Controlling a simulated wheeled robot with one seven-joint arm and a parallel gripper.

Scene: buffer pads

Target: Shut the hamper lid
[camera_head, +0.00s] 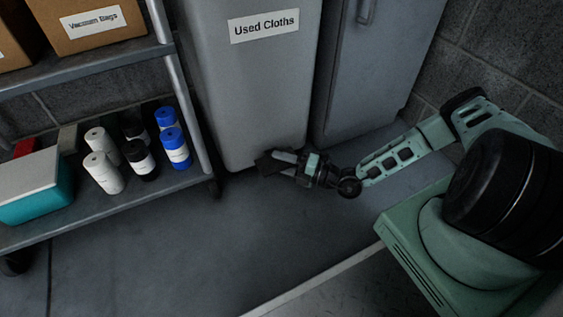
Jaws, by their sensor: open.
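The hamper (246,95) is a tall grey bin labelled "Used Cloths", standing upright at the upper middle of the head view. Its top and lid are cut off by the upper edge of the picture, so I cannot tell how the lid stands. My gripper (271,162) is at the end of my green arm, low in front of the hamper's bottom right part. It is open and I see nothing held in it. I cannot tell whether it touches the hamper.
A grey metal shelf cart (100,72) stands at the left, close to the hamper. It holds cardboard boxes (92,22), several bottles (101,172) and a teal box (35,188). A grey cabinet (372,75) stands right of the hamper. The floor (215,245) in front is clear.

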